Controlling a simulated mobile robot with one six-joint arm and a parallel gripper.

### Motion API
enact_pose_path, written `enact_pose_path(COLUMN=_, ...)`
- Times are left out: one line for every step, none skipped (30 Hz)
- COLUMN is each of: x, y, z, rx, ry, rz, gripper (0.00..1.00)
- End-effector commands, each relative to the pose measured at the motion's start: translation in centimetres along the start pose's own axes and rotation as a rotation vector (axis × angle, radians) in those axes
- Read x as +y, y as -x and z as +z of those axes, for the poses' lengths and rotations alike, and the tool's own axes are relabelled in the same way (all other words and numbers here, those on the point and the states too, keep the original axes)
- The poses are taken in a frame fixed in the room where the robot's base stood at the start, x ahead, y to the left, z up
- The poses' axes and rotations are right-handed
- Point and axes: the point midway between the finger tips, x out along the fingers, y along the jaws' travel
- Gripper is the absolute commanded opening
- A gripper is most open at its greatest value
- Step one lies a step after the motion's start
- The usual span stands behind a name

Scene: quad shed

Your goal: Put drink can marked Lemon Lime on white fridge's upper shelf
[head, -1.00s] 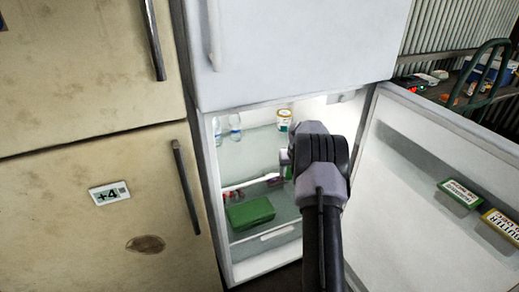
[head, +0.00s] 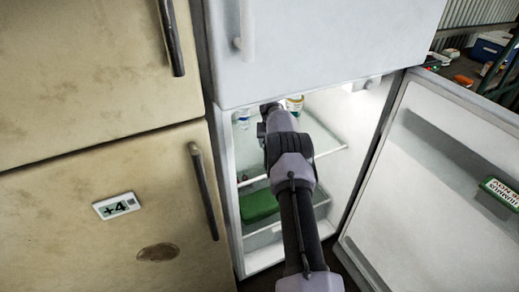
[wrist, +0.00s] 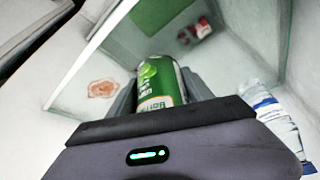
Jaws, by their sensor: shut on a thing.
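A green can (wrist: 160,78) with a lime picture and a pale label band sits between the fingers of my gripper (wrist: 162,92), which is shut on it; its full lettering is not readable. In the head view my gripper (head: 271,112) is inside the open white fridge (head: 330,50), level with the space above the upper shelf (head: 328,153). My arm hides the can and much of the shelf there. I cannot tell whether the can touches the shelf.
A clear bottle (head: 243,119) and a white jar (head: 296,103) stand toward the back of the upper shelf. The bottle also shows in the wrist view (wrist: 272,112). A green box (head: 260,206) lies lower down. The open door (head: 420,185) is to the right.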

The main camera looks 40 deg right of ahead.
Motion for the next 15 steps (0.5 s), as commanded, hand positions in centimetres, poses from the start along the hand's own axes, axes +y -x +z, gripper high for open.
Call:
enact_pose_path(x=-1.2, y=-0.1, z=0.1, rx=0.002, ry=0.002, rz=-0.001, gripper=0.00)
enact_pose_path(x=-1.8, y=-0.1, z=0.1, rx=0.002, ry=0.003, rz=-0.001, gripper=0.00)
enact_pose_path(x=-2.4, y=-0.1, z=0.2, rx=0.002, ry=0.001, rz=0.000, gripper=0.00)
enact_pose_path(x=-2.8, y=-0.2, z=0.2, rx=0.002, ry=0.001, rz=0.000, gripper=0.00)
enact_pose_path(x=-3.1, y=-0.2, z=0.2, rx=0.002, ry=0.002, rz=0.000, gripper=0.00)
enact_pose_path(x=-3.4, y=-0.2, z=0.2, rx=0.003, ry=0.001, rz=0.000, gripper=0.00)
enact_pose_path(x=-3.7, y=-0.2, z=0.3, rx=0.002, ry=0.001, rz=0.000, gripper=0.00)
enact_pose_path(x=-3.9, y=-0.2, z=0.3, rx=0.002, ry=0.000, rz=-0.001, gripper=0.00)
enact_pose_path(x=-4.5, y=-0.3, z=0.4, rx=0.002, ry=0.000, rz=-0.001, gripper=0.00)
enact_pose_path(x=-5.0, y=-0.3, z=0.4, rx=0.002, ry=0.001, rz=-0.001, gripper=0.00)
enact_pose_path(x=-5.0, y=-1.0, z=0.8, rx=0.000, ry=0.000, rz=0.000, gripper=0.00)
enact_pose_path(x=-4.9, y=-2.0, z=1.2, rx=0.000, ry=0.000, rz=0.000, gripper=0.00)
enact_pose_path(x=-4.9, y=-2.7, z=1.5, rx=0.000, ry=0.000, rz=0.000, gripper=0.00)
enact_pose_path(x=-4.9, y=-3.3, z=1.7, rx=0.000, ry=-0.001, rz=0.000, gripper=0.00)
enact_pose_path(x=-4.9, y=-3.6, z=1.8, rx=0.001, ry=-0.001, rz=0.000, gripper=0.00)
